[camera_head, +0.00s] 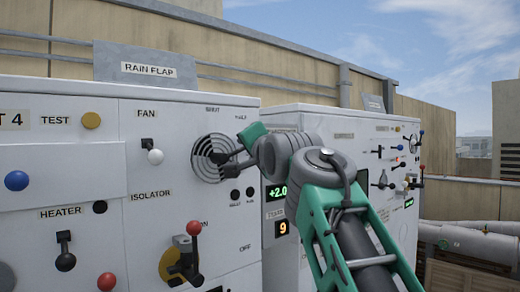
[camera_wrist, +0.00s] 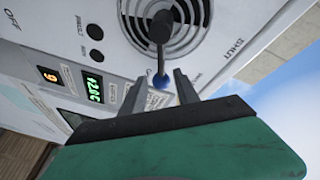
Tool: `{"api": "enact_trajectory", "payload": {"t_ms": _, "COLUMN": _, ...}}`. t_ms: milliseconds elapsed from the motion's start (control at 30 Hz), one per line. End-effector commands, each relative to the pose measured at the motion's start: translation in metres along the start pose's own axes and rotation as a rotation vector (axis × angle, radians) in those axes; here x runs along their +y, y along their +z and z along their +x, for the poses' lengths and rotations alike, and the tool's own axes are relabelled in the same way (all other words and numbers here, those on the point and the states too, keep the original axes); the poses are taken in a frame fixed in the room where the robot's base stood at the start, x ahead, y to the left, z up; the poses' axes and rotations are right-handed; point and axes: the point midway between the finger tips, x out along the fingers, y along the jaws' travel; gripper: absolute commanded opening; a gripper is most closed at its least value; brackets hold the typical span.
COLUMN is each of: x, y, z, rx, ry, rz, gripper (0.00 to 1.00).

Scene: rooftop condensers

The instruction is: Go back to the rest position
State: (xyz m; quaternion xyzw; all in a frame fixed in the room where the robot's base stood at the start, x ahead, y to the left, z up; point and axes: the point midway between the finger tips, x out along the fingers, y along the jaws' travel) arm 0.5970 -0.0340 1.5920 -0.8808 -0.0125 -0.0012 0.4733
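My gripper (camera_wrist: 160,82) is open in the wrist view, its two dark fingers apart. A blue ball knob (camera_wrist: 161,81) on a dark lever (camera_wrist: 161,28) shows between or just beyond the fingertips; contact cannot be told. The lever lies over a round slatted vent (camera_wrist: 190,22). In the head view my arm reaches from the lower right, and my gripper (camera_head: 228,163) is at the round vent (camera_head: 206,158) on the white cabinet's front. The blue knob is hidden there.
The near white cabinet (camera_head: 80,187) carries a red-knobbed isolator handle (camera_head: 193,250), a fan lever with a white knob (camera_head: 155,157) and a heater lever (camera_head: 65,255). A second cabinet (camera_head: 345,135) with several levers stands behind my arm. Pipes (camera_head: 470,240) run at the right.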

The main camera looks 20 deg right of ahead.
Motion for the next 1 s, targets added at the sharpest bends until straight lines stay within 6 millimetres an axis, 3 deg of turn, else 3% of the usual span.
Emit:
{"api": "enact_trajectory", "payload": {"t_ms": 100, "x": 0.007, "y": -0.01, "z": -0.028, "rx": 0.011, "ry": 0.002, "rz": 0.005, "gripper": 0.37}}
{"api": "enact_trajectory", "payload": {"t_ms": 233, "x": 0.01, "y": -0.018, "z": -0.043, "rx": 0.009, "ry": -0.001, "rz": 0.01, "gripper": 0.37}}
{"api": "enact_trajectory", "payload": {"t_ms": 600, "x": 0.011, "y": -0.029, "z": -0.052, "rx": 0.013, "ry": -0.009, "rz": 0.015, "gripper": 0.37}}
{"api": "enact_trajectory", "payload": {"t_ms": 767, "x": 0.015, "y": -0.024, "z": -0.05, "rx": 0.001, "ry": 0.011, "rz": -0.165, "gripper": 0.37}}
{"api": "enact_trajectory", "payload": {"t_ms": 833, "x": 0.027, "y": -0.023, "z": -0.049, "rx": -0.014, "ry": 0.059, "rz": -0.332, "gripper": 0.37}}
{"api": "enact_trajectory", "payload": {"t_ms": 867, "x": 0.043, "y": -0.019, "z": -0.045, "rx": -0.036, "ry": 0.1, "rz": -0.407, "gripper": 0.37}}
{"api": "enact_trajectory", "payload": {"t_ms": 900, "x": 0.073, "y": -0.008, "z": -0.039, "rx": -0.08, "ry": 0.161, "rz": -0.485, "gripper": 0.37}}
{"api": "enact_trajectory", "payload": {"t_ms": 1000, "x": 0.136, "y": 0.017, "z": -0.031, "rx": -0.188, "ry": 0.279, "rz": -0.597, "gripper": 0.37}}
